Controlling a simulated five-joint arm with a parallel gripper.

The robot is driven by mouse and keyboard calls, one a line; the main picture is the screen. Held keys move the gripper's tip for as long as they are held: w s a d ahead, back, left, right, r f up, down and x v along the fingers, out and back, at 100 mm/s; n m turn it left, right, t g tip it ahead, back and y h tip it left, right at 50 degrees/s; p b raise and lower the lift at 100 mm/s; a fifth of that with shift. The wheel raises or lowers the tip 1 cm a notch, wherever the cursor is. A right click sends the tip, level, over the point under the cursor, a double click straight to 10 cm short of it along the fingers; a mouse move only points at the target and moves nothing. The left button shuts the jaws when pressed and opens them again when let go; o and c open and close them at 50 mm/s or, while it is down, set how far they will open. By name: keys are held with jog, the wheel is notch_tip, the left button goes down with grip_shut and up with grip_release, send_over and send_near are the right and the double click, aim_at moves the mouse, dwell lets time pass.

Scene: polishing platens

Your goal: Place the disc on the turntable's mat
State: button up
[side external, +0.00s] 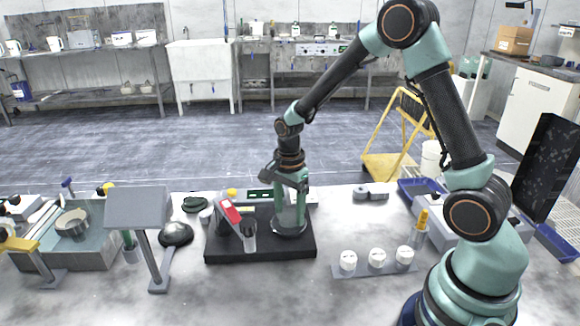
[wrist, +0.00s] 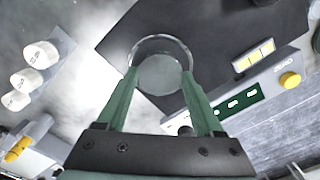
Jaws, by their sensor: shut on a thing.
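My gripper (side external: 290,208) points down over the right part of the black base (side external: 262,246). Its green fingers are shut on a round, pale grey disc (side external: 289,230). In the wrist view, the disc (wrist: 160,72) with its shiny rim sits between the fingertips of my gripper (wrist: 161,78), looking level. The dark base (wrist: 115,42) shows around it. I cannot make out the turntable's mat apart from the disc and base. I cannot tell whether the disc touches the surface below or hangs just above it.
A red-and-grey bottle-like part (side external: 231,214) stands at the base's left. A control panel (wrist: 240,100) lies close by. A strip with white pots (side external: 376,262) is at right. A grey stand (side external: 140,215) and tub (side external: 88,250) are at left. The front table is clear.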

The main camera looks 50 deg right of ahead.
aim_at(289, 214)
jog(key=shift+f, duration=0.15)
jog(key=o, duration=1.4)
jog(key=shift+o, duration=0.2)
notch_tip(289, 214, up, 12)
jog(key=s+a+r+n+t, duration=0.3)
jog(key=s+r+n+t, duration=0.2)
jog(key=s+n, duration=0.6)
jog(key=shift+s+a+r+n+t, duration=0.35)
jog(key=shift+r+n, duration=0.95)
jog(key=shift+n, duration=2.2)
